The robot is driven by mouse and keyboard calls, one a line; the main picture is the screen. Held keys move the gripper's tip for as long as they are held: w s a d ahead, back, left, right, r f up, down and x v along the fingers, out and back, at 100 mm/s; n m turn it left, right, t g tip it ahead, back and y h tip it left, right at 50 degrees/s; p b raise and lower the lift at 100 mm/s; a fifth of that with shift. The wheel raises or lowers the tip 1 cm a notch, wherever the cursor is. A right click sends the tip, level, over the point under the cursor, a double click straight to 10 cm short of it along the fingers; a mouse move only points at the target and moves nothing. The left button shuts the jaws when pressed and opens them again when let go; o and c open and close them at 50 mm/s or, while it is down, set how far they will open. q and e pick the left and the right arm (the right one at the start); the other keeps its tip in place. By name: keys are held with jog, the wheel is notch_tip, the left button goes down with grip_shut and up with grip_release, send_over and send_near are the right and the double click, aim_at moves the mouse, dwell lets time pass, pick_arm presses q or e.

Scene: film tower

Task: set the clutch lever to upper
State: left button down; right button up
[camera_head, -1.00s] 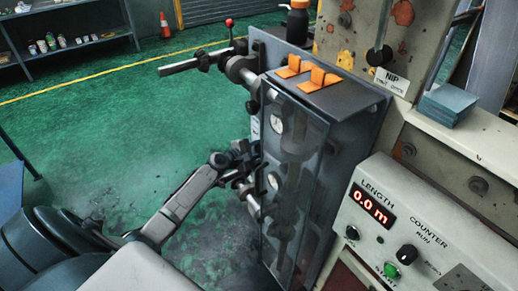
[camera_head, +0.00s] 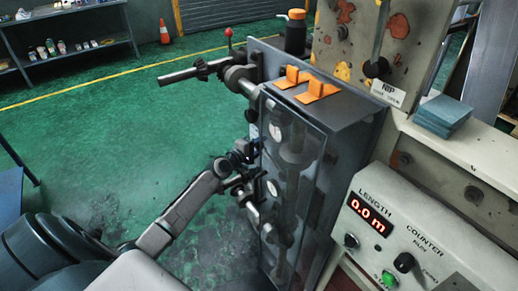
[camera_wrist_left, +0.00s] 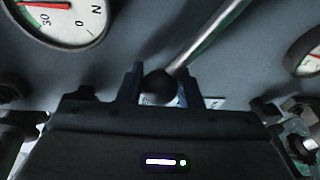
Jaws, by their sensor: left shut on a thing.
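The clutch lever shows in the left wrist view as a bright metal rod (camera_wrist_left: 205,40) ending in a dark ball knob (camera_wrist_left: 159,87). My left gripper (camera_wrist_left: 160,92) has its two blue fingers on either side of that knob and is shut on it. In the head view my left gripper (camera_head: 246,150) is at the left face of the grey cabinet, between its upper and lower shafts. The lever is mostly hidden there by the gripper. My right gripper is not in view.
The grey cabinet (camera_head: 345,110) has orange tabs (camera_head: 316,88) on top and a clear front cover. A shaft with a red-knobbed rod (camera_head: 229,33) juts out above my gripper. Dial gauges (camera_wrist_left: 62,18) flank the lever. The green floor (camera_head: 130,120) at left is open.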

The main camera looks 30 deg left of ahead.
pick_arm(q)
jog(key=shift+s+d+r+m, duration=0.1)
jog(key=shift+d+r+m, duration=0.1)
jog(key=shift+r+m, duration=0.25)
jog(key=shift+r, duration=0.1)
jog(key=c, duration=1)
grip_release()
jog(key=shift+c, duration=0.2)
jog(key=p+v, duration=0.1)
jog(key=v, duration=0.9)
jog(key=shift+s+p, duration=0.3)
jog(key=shift+s, duration=0.1)
